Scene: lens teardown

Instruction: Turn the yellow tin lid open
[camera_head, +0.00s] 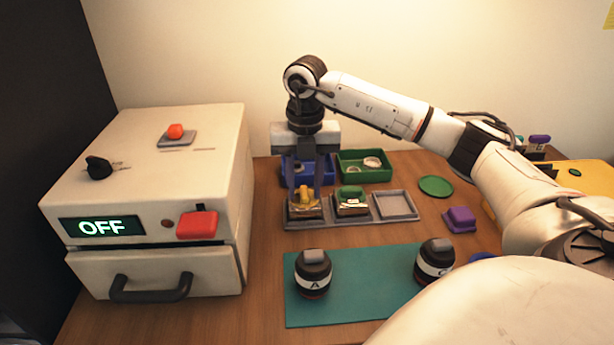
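The yellow tin (305,208) sits in the left compartment of a grey tray (349,220). A yellow raised grip shows on top of its lid. My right gripper (305,190) points straight down over this tin, its two dark fingers apart, one on each side of the yellow grip. The fingertips are at about lid height, and I see no clear contact with the grip. Whether the lid is turned cannot be told. My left gripper is not in view.
A tin with a green lid (351,200) sits in the middle compartment; the right compartment (396,205) is empty. Blue (323,164) and green (376,153) bins stand behind. Lens barrels A (313,279) and C (432,262) stand on a teal mat (361,285). A white machine (215,150) stands left.

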